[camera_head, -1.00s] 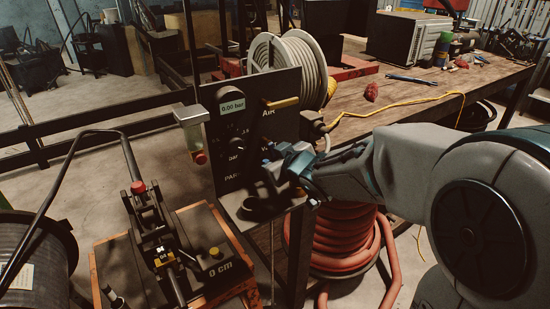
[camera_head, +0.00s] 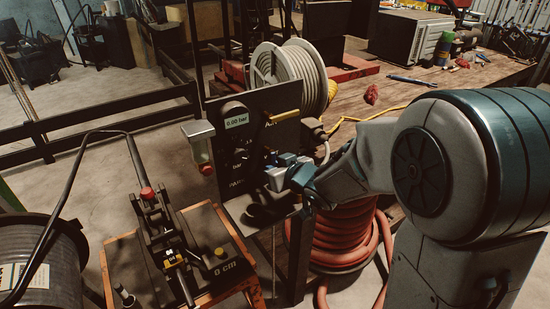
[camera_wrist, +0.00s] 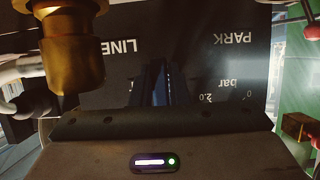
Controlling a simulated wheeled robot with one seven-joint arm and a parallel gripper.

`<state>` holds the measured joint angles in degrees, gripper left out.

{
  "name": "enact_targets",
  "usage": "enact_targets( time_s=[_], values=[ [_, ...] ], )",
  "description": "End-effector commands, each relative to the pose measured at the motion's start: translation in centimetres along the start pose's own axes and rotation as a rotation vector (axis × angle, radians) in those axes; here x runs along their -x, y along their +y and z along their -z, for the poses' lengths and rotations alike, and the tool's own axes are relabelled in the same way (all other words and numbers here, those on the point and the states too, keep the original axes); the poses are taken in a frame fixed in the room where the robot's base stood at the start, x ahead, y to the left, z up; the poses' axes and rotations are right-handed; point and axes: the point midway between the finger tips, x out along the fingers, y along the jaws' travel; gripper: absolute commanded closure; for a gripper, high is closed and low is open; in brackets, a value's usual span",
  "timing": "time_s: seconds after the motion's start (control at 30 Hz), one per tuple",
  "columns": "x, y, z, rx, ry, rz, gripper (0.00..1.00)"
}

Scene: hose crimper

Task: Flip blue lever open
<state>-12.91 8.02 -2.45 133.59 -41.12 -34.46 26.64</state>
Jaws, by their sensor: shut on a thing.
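The dark control panel (camera_head: 225,165) stands upright at the middle, with a display (camera_head: 237,121) reading 0.00 bar. My gripper (camera_head: 273,177) is at the panel's lower right face, below a yellow lever (camera_head: 284,117). In the wrist view, a narrow dark blue piece, apparently the blue lever (camera_wrist: 166,82), stands between the LINE and PARK labels, just beyond the gripper body. My gripper is shut on it. In the head view the gripper and wrist hide the lever and most of the nearby lettering. The lever's exact angle is hard to tell.
A brass fitting (camera_wrist: 70,50) hangs close at the wrist view's upper left. A crimper (camera_head: 160,230) with a black handle stands on an orange-edged stand at left. A red hose coil (camera_head: 340,240) lies below my arm. A hose reel (camera_head: 290,75) sits behind the panel on the workbench.

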Motion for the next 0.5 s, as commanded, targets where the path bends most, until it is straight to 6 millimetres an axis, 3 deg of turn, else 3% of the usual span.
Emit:
enact_targets(
  time_s=[0.37,0.4,0.43,0.5],
  values=[
    [-0.02,-0.05,-0.05,-0.015,0.001,0.005,1.0],
    [-0.02,-0.05,-0.06,-0.015,0.001,0.005,0.74],
    [-0.02,-0.06,-0.05,-0.015,0.001,0.005,0.66],
    [-0.02,-0.06,-0.05,-0.014,0.001,0.005,0.64]
  ],
)
